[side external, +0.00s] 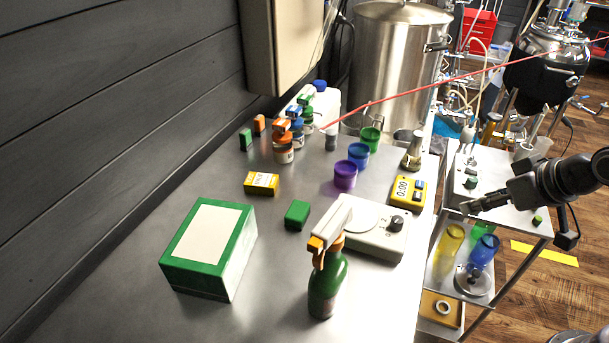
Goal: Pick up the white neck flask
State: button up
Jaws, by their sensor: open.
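A conical flask (412,155) with a pale neck stands upright near the right edge of the metal table, beside the yellow timer. It looks greyish and see-through. A small pale-necked vessel (467,134) also shows on the cart at right; I cannot tell for sure which of the two is the white neck flask. My gripper (468,207) is over the near left edge of the cart, fingers pointing left. It is open and nothing shows in it. It is right of and nearer the camera than the conical flask, well apart from it.
A yellow timer (404,193), a white scale (372,238) and a green spray bottle (325,284) stand near the table's right side. Purple (345,176), blue and green cups are left of the flask. A thin red line (440,84) crosses the view.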

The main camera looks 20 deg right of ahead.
send_near(421, 135)
jog(key=shift+g, duration=0.3)
jog(key=shift+w+x, duration=0.25)
jog(key=shift+x, duration=5.5)
jog(key=shift+r, duration=0.2)
grip_shut()
